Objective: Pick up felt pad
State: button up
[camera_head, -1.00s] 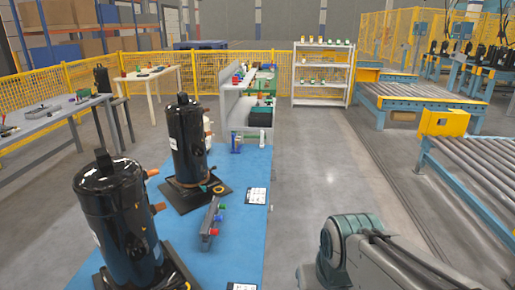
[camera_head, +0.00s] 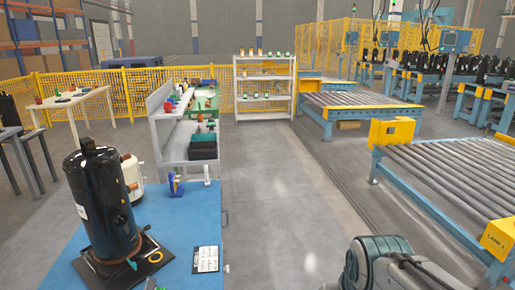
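I cannot make out a felt pad in this view. A black compressor (camera_head: 102,205) stands upright on a dark square base (camera_head: 150,268) on the blue-topped table (camera_head: 185,218) at the lower left. A white canister (camera_head: 132,178) stands behind the compressor. Part of my arm shows at the lower right, but its gripper is out of view.
A grey workbench (camera_head: 172,128) with bins stands beyond the blue table. A white shelf rack (camera_head: 265,88) is at the back. Roller conveyors (camera_head: 455,170) line the right. The grey floor between table and conveyors is clear.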

aim_at(207, 182)
jog(key=z, duration=0.25)
jog(key=i, duration=1.6)
jog(key=u, duration=0.3)
jog(key=i, duration=1.5)
jog(key=u, duration=1.2)
jog(key=i, duration=0.75)
jog(key=u, duration=0.3)
